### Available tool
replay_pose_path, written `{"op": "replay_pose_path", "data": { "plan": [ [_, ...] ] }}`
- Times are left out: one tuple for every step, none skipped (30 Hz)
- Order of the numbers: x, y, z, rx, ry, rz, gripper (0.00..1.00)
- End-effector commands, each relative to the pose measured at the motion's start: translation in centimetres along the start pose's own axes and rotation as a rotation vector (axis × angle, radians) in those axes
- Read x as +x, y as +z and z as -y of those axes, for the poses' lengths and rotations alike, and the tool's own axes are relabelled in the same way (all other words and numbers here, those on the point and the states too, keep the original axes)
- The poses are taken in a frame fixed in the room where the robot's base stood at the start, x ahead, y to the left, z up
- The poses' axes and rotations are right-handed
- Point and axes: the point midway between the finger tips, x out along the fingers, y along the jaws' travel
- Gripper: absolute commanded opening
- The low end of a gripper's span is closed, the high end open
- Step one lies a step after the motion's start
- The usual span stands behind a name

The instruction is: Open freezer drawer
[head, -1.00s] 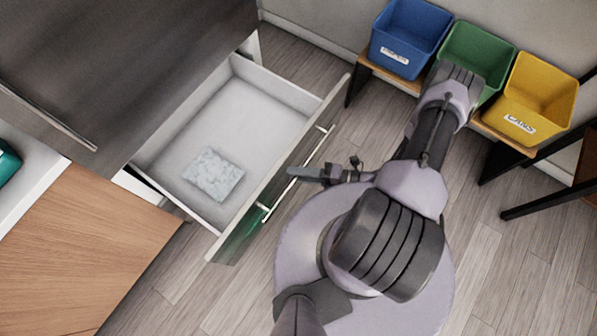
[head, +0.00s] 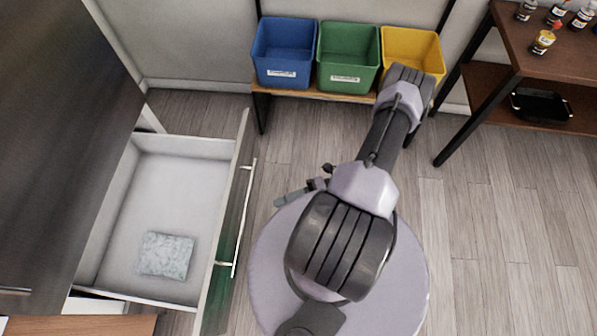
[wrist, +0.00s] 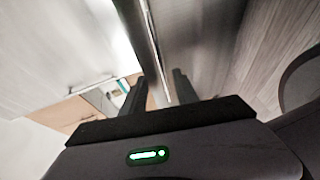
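The freezer drawer (head: 165,180) is pulled well out from the dark appliance and its white inside shows. A pale speckled packet (head: 166,255) lies in it near the front end. The drawer front carries a long metal bar handle (head: 243,220). My gripper (head: 279,201) is to the right of the handle in the head view, with a visible gap between them. In the wrist view, the two fingers of my gripper (wrist: 158,84) stand apart, and the handle bar (wrist: 153,40) runs ahead of them. Nothing is held.
Blue (head: 285,53), green (head: 348,58) and yellow (head: 412,50) bins stand on a low bench at the back. A brown shelf (head: 505,85) with small bottles is at the right. The wooden floor (head: 500,230) is clear on the right.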

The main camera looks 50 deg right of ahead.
Motion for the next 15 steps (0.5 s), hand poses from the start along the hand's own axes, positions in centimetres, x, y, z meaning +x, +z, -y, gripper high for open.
{"op": "replay_pose_path", "data": {
  "plan": [
    [-1.3, 0.1, -0.1, -0.002, -0.002, 0.004, 0.36],
    [-2.0, 0.0, -0.1, -0.001, -0.003, 0.003, 0.36],
    [-2.7, 0.1, -0.1, 0.0, -0.001, 0.003, 0.36],
    [-3.1, 0.1, -0.1, -0.001, -0.001, 0.002, 0.36],
    [-3.5, 0.1, 0.0, -0.001, -0.001, 0.002, 0.36],
    [-3.9, 0.0, 0.0, 0.0, -0.001, 0.0, 0.36],
    [-4.1, 0.0, 0.0, 0.001, 0.0, 0.0, 0.36],
    [-4.2, 0.0, 0.0, 0.001, 0.0, 0.0, 0.36],
    [-4.4, 0.0, 0.0, 0.001, 0.0, -0.001, 0.36],
    [-4.4, 0.0, 0.0, 0.001, 0.0, -0.001, 0.36],
    [-4.4, 0.0, 0.0, 0.001, 0.0, -0.001, 0.36],
    [-4.4, 0.0, 0.0, 0.001, 0.0, -0.002, 0.36],
    [-4.4, 0.0, 0.0, 0.001, 0.0, -0.001, 0.36],
    [-4.4, 0.0, 0.0, 0.001, 0.0, -0.001, 0.36],
    [-4.4, 0.0, 0.0, 0.001, 0.0, -0.001, 0.36]
  ]
}}
